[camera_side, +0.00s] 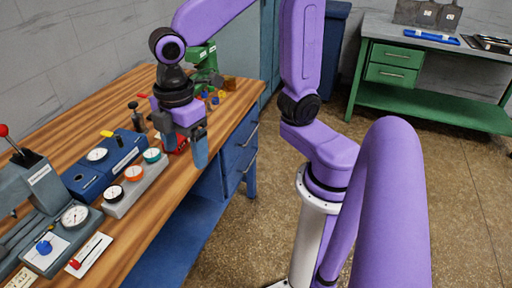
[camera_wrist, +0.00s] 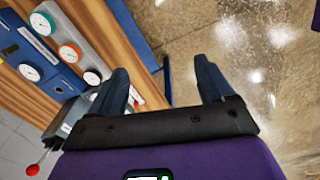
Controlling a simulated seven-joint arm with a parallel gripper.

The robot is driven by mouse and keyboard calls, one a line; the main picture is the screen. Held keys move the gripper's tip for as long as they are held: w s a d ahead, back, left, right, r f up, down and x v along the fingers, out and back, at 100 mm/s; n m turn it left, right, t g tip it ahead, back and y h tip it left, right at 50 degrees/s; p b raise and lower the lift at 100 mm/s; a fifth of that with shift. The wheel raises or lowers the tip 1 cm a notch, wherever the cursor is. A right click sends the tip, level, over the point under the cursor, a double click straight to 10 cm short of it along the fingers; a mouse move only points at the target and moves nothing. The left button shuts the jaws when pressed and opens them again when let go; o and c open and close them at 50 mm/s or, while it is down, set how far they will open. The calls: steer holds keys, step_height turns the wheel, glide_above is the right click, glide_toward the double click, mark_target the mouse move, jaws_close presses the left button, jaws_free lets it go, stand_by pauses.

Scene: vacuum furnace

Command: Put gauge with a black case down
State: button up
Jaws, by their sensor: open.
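The gauge with a black case (camera_side: 115,192) has a white dial and sits at the near end of a grey block (camera_side: 122,208) on the wooden bench. An orange gauge (camera_side: 134,173) and a teal gauge (camera_side: 151,155) sit in the same block. My gripper (camera_side: 184,142) is open and empty, beyond the teal end of the block and near the bench's front edge. In the wrist view the black-cased gauge (camera_wrist: 92,77) shows just left of the left finger, apart from my gripper (camera_wrist: 163,82), whose fingers are spread with floor visible between them.
A blue box (camera_side: 105,165) with a dial and yellow handle stands behind the grey block. A grey device (camera_side: 50,220) with a red-knobbed lever (camera_side: 4,131) is at left. A green machine (camera_side: 204,60) stands at the far end. Open floor lies right of the bench.

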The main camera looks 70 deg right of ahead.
steer(key=shift+o, duration=0.5)
steer(key=s+d+f+m, duration=0.2)
steer(key=s+d, duration=0.5)
steer(key=s, duration=0.5)
steer(key=shift+d+f, duration=0.35)
steer(key=shift+f, duration=0.15)
steer(key=shift+s, duration=0.1)
steer(key=w+a+f+n+t+h, duration=0.2)
steer(key=w+a+n+h, duration=0.35)
steer(key=w+a, duration=0.95)
steer(key=n+t+h, duration=0.4)
steer(key=n+h, duration=0.1)
steer(key=h, duration=0.2)
glide_toward(112, 193)
steer(key=x, duration=1)
steer(key=c, duration=1.2)
steer(key=shift+c, duration=0.2)
